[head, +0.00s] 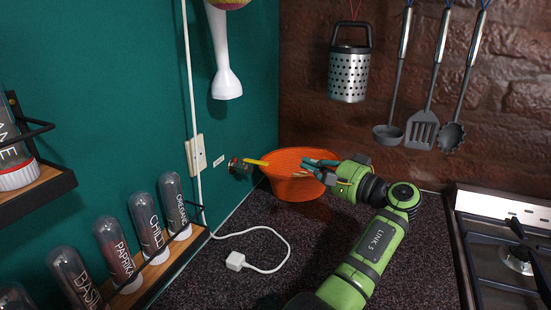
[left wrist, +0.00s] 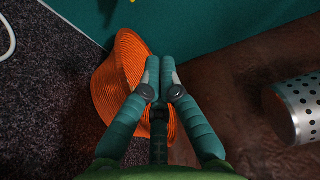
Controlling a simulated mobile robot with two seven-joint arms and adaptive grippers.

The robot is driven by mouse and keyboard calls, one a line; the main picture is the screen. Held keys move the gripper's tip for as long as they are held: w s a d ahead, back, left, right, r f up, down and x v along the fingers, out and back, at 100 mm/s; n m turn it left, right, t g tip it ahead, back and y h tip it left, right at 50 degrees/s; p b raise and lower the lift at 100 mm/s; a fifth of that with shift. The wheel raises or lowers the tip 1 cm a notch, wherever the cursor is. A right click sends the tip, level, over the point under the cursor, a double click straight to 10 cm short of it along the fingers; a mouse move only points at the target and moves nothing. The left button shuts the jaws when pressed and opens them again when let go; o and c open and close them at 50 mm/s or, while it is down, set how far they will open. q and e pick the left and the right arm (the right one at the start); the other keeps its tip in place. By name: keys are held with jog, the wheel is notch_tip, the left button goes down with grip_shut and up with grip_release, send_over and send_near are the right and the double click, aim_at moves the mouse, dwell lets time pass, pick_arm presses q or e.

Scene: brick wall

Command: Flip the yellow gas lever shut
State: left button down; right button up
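The yellow gas lever (head: 256,162) sticks out to the right from a small dark valve (head: 236,167) low on the teal wall, close to the corner. A tiny yellow bit, likely the lever's tip, shows at the top edge of the left wrist view (left wrist: 134,1). My left gripper (head: 304,163) is to the right of the lever, with a gap between them, and its fingers point left toward it. In the left wrist view its two fingertips (left wrist: 160,70) are together with nothing seen between them. My right gripper is not in view.
A white cable and plug (head: 236,261) lie on the counter. A spice rack (head: 158,275) is at left, a hob (head: 500,260) at right. Utensils (head: 422,128) hang on the brick wall.

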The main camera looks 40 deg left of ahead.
aim_at(254, 162)
pick_arm(q)
jog(key=a+p, duration=0.1)
jog(key=a, duration=0.2)
jog(key=a+p, duration=0.1)
jog(key=a, duration=0.3)
jog(key=a+p, duration=0.1)
jog(key=a, duration=0.2)
jog(key=shift+w+a, duration=0.25)
jog(key=shift+w, duration=0.05)
jog(key=s, duration=0.1)
jog(key=s+d+p, duration=0.1)
jog(key=s+p, duration=0.1)
jog(key=shift+s+d+f, duration=0.15)
jog(key=shift+s+d, duration=0.1)
jog(key=shift+s, duration=0.1)
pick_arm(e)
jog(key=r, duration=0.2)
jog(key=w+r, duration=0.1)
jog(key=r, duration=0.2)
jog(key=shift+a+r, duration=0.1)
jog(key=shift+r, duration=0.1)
